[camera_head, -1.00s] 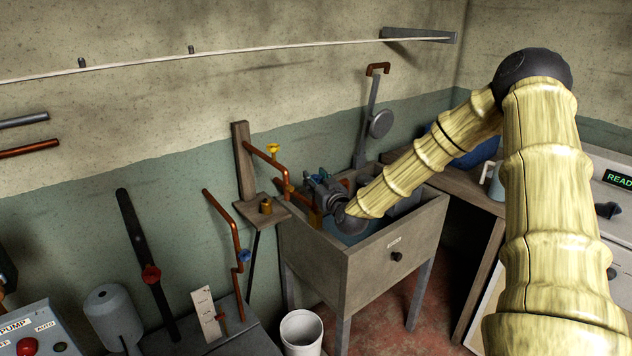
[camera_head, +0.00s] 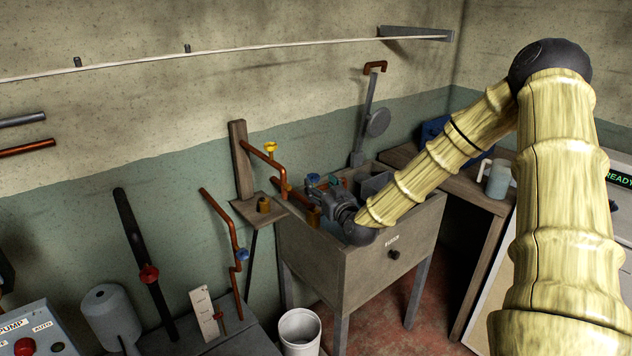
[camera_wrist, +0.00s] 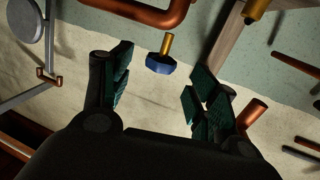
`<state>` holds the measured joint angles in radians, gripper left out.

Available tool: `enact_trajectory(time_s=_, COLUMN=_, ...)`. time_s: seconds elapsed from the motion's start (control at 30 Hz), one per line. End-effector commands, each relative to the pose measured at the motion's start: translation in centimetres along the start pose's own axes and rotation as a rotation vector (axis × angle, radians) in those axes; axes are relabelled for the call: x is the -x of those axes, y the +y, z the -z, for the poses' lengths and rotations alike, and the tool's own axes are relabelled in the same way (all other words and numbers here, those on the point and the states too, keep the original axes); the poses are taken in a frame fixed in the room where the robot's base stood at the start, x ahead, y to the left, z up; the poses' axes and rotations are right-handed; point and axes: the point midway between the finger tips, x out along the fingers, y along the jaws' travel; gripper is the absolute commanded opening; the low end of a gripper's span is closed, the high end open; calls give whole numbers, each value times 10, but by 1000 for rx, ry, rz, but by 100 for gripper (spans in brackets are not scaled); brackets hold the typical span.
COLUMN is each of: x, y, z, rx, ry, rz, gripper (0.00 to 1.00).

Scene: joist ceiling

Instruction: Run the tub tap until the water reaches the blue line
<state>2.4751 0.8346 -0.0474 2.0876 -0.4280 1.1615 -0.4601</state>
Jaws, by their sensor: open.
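The grey tub (camera_head: 372,277) stands on legs against the wall. A copper pipe with a yellow handle (camera_head: 271,147) comes down beside its back left corner. A blue knob (camera_head: 313,179) shows there just beyond my gripper (camera_head: 326,194), which is over the tub's left side. In the wrist view, a blue knob on a brass stem (camera_wrist: 161,63) lies ahead of the gap between my open, empty fingers (camera_wrist: 160,88), apart from both. The water and the blue line are hidden in the now views, behind my wrist and the tub walls.
A wooden bracket shelf (camera_head: 252,208) with a brass piece is left of the tub. A lower copper pipe (camera_head: 224,220) with a blue valve stands further left. A white bucket (camera_head: 299,333) is on the floor. A pale jug (camera_head: 496,178) stands on the bench at right.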

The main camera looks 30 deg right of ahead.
Motion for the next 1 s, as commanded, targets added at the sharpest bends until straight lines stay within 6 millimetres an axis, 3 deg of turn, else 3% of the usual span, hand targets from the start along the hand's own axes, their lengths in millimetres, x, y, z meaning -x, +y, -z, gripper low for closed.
enact_trajectory(time_s=0.2, x=38, y=0, z=1, rx=-1, ry=1, rz=0, gripper=60)
enact_trajectory(time_s=0.4, x=59, y=1, z=0, rx=0, ry=1, rz=-1, gripper=60)
enact_trajectory(time_s=1.0, x=65, y=1, z=0, rx=0, ry=1, rz=-1, gripper=60)
